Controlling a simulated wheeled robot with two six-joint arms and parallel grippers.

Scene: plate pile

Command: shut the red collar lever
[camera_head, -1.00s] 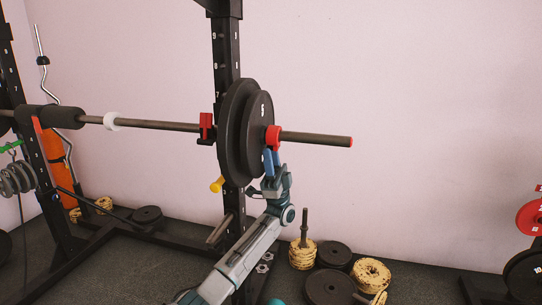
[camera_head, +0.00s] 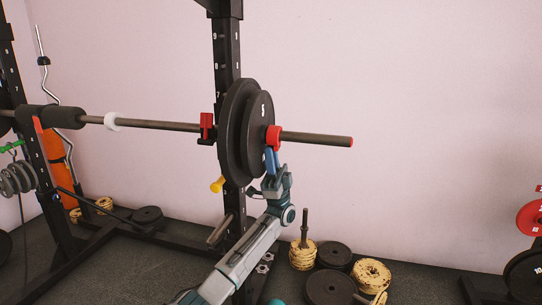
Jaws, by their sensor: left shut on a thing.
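The red collar (camera_head: 273,139) sits around the bar (camera_head: 315,138), against the outer face of the black plates (camera_head: 260,118). My left gripper (camera_head: 271,160) comes up from below, with its blue fingers just under the collar. It is shut on the collar's lever, which the fingers mostly hide, so I cannot tell the lever's exact angle. My right gripper is not in view.
The black rack upright (camera_head: 227,60) stands behind the plates, with a red hook (camera_head: 206,127) beside them. A yellow-tipped peg (camera_head: 217,184) sticks out below. Stacked yellow plates (camera_head: 302,255) and black plates (camera_head: 329,287) lie on the floor at right. The wall side is clear.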

